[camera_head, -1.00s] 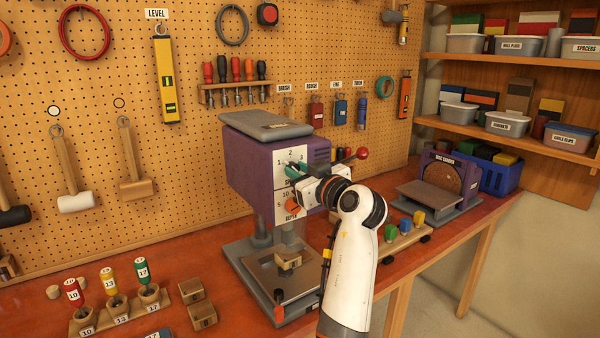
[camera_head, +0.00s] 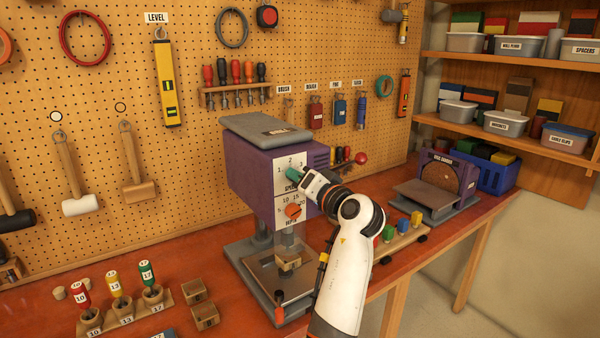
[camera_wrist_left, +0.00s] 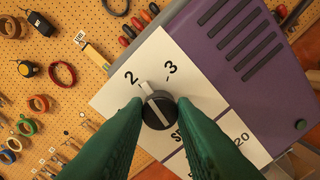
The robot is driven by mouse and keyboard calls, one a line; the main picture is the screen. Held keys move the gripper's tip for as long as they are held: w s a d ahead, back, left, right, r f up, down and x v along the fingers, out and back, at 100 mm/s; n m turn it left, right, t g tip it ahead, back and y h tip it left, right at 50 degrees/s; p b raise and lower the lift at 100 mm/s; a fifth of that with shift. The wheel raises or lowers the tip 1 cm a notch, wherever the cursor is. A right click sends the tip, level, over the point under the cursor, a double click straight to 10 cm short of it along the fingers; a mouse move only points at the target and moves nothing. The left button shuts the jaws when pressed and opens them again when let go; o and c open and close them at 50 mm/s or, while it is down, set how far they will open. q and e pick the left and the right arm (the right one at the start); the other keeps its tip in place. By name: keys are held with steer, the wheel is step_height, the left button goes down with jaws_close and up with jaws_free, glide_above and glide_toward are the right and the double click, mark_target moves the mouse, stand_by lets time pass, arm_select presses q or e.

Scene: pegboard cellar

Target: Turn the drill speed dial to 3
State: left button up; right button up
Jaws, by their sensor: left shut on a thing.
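The purple drill press (camera_head: 250,172) stands on the bench, with a white panel on its front. The black speed dial (camera_wrist_left: 158,110) sits on that panel. Its white pointer line lies between the printed 2 and 3, nearer the 2. My left gripper (camera_head: 293,174) reaches in from the right side of the drill. In the left wrist view its green fingers (camera_wrist_left: 158,118) are shut on the dial, one on each side. In the head view the fingers and hand hide the dial and the 3. My right gripper is not in view.
An orange depth knob (camera_head: 293,211) is just below the speed dial. A lever with a red ball (camera_head: 361,158) sticks out at the drill's right side. A disc sander (camera_head: 440,185) stands farther right. A rack with colored blocks (camera_head: 403,232) lies behind my arm.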

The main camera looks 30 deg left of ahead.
arm_select(q)
steer(key=m+p, duration=0.7)
steer(key=m, duration=0.2)
steer(key=shift+r, duration=0.2)
steer(key=shift+m, duration=0.3)
steer(key=o, duration=0.8)
steer(key=shift+o, duration=1)
steer(key=shift+w+a+f, duration=0.1)
steer(key=shift+f, duration=0.1)
